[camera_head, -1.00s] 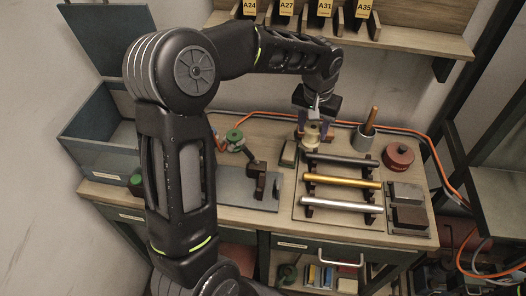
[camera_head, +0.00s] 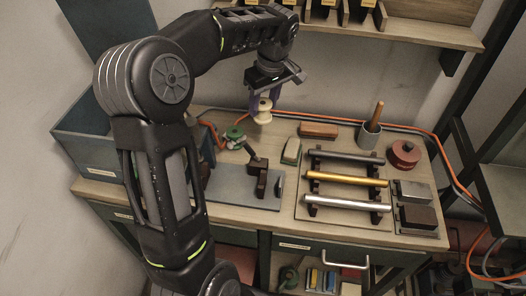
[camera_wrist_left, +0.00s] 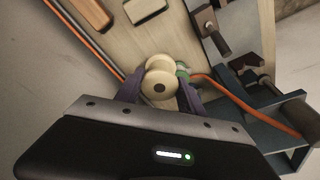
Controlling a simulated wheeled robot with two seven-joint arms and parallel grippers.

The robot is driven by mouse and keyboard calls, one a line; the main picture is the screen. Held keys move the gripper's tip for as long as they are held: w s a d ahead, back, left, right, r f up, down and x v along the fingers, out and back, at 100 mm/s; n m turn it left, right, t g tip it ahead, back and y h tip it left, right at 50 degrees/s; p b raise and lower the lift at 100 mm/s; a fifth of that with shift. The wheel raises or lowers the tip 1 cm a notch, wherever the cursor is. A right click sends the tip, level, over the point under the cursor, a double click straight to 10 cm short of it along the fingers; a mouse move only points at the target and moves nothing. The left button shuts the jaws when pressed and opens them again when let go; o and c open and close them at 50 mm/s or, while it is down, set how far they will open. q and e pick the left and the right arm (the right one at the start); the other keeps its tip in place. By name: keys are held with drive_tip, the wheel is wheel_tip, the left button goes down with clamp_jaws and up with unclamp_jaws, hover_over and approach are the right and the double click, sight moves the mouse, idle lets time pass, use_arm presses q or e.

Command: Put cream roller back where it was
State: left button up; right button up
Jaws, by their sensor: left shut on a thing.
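The cream roller (camera_head: 263,112) is a small pale spool held between the fingers of my left gripper (camera_head: 263,103). My left gripper is shut on it, above the back of the workbench, behind and left of the rack of rods. In the left wrist view the roller (camera_wrist_left: 160,82) sits between the purple fingers of the gripper (camera_wrist_left: 160,92), its round end facing the camera. My right gripper is in neither view.
A rack holds a dark, a gold (camera_head: 345,179) and a silver rod. A wooden block (camera_head: 318,130), a cup with a wooden handle (camera_head: 369,137) and a red round pot (camera_head: 403,154) stand behind. A grey vise plate (camera_head: 235,188) is front left. An orange cable (camera_head: 430,142) runs along the back.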

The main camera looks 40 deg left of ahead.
use_arm(q)
drive_tip(key=shift+f, duration=0.85)
drive_tip(key=shift+f, duration=0.1)
drive_tip(key=shift+f+p, duration=0.35)
drive_tip(key=shift+f, duration=2.65)
drive_tip(key=shift+f, duration=0.1)
drive_tip(key=shift+f, duration=1.8)
drive_tip(key=shift+f, duration=0.15)
drive_tip(key=o, duration=1.4)
drive_tip(key=shift+c, duration=0.2)
